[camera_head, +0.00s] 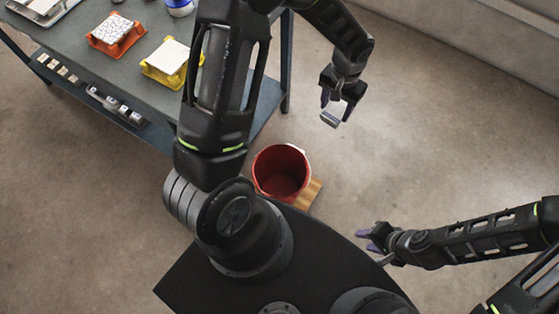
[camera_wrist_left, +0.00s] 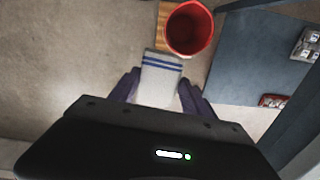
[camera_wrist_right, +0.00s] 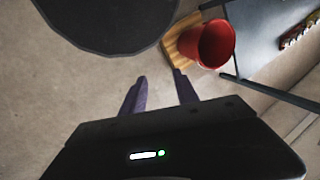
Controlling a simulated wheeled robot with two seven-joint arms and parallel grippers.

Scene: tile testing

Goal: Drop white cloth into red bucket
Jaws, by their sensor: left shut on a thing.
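The white cloth (camera_wrist_left: 160,75), with blue stripes, is held between the fingers of my left gripper (camera_wrist_left: 158,88). In the head view, my left gripper (camera_head: 337,102) is up and to the right of the red bucket, with the cloth (camera_head: 330,119) showing as a small greyish piece at its tips. My right gripper (camera_head: 370,238) is open and empty, to the lower right of the bucket.
The bucket stands on a wooden board (camera_head: 310,195). A dark table (camera_head: 150,97) at upper left holds tiles on an orange stand (camera_head: 117,35) and a yellow stand (camera_head: 170,60). A lower shelf (camera_head: 262,103) reaches near the bucket. The floor to the right is clear.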

